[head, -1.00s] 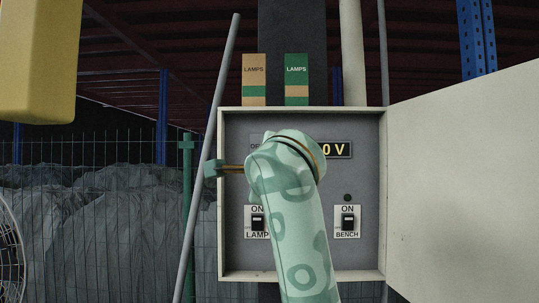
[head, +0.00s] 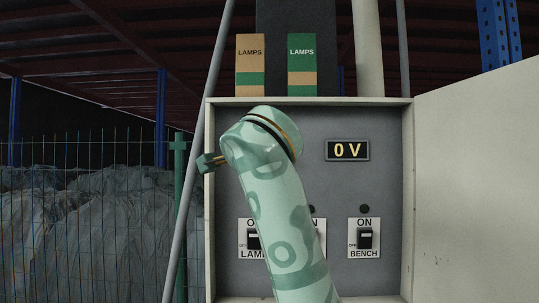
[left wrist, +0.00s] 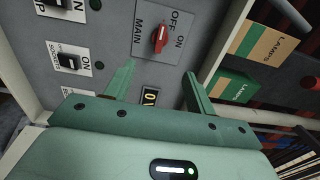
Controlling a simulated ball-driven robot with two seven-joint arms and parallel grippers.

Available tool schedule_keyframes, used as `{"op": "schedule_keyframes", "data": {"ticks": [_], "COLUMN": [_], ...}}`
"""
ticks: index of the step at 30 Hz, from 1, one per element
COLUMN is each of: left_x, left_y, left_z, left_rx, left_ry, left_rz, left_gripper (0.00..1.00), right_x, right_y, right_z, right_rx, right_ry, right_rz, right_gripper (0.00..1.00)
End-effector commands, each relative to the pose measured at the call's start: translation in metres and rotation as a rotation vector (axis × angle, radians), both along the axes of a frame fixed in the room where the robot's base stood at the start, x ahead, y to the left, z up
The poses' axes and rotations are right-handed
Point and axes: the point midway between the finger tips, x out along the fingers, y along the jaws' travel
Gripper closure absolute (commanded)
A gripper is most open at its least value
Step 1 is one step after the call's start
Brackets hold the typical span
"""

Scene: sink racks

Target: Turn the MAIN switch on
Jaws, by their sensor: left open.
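The MAIN switch is a red rotary knob (left wrist: 160,39) on a grey plate with OFF and ON labels, seen in the left wrist view. Its exact pointing is hard to tell. In the head view my left arm hides it. My left gripper (left wrist: 160,76) is open and empty, its two green fingers apart and just short of the knob's plate. Only a dark green bit of that gripper shows at the left of my wrist in the head view. The display (head: 347,150) reads 0 V. My right gripper is not in view.
The panel box (head: 409,190) has its door (head: 475,180) open to the right. LAMPS (head: 253,239) and BENCH (head: 365,239) switches sit low on the panel, with a third partly hidden between. Two LAMPS-labelled boxes (head: 250,65) (head: 302,65) stand above. A grey pole (head: 190,200) leans at the left.

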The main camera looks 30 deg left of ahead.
Motion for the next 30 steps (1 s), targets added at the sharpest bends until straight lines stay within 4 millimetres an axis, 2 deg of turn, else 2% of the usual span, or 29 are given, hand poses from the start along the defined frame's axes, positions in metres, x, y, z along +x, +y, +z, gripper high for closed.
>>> {"op": "schedule_keyframes", "data": {"ticks": [5, 9, 15, 21, 29, 30], "left_x": [0.039, 0.069, 0.101, 0.116, 0.117, 0.117], "left_y": [0.025, 0.044, 0.064, 0.072, 0.073, 0.073], "left_z": [0.000, 0.000, 0.000, 0.000, 0.000, 0.000], "left_rx": [0.003, 0.003, 0.001, 0.000, -0.001, -0.001], "left_ry": [0.007, 0.005, 0.004, 0.001, 0.001, 0.001], "left_rz": [0.005, 0.004, 0.003, 0.002, 0.001, 0.001], "left_gripper": [0.45, 0.45, 0.45, 0.45, 0.45, 0.50], "right_x": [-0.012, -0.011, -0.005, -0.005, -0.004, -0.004], "right_y": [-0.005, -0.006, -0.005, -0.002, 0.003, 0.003], "right_z": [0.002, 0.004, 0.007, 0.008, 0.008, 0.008], "right_rx": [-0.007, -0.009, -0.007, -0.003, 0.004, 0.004], "right_ry": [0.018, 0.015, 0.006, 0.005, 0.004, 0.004], "right_rz": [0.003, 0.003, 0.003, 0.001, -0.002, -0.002], "right_gripper": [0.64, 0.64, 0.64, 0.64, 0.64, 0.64]}}
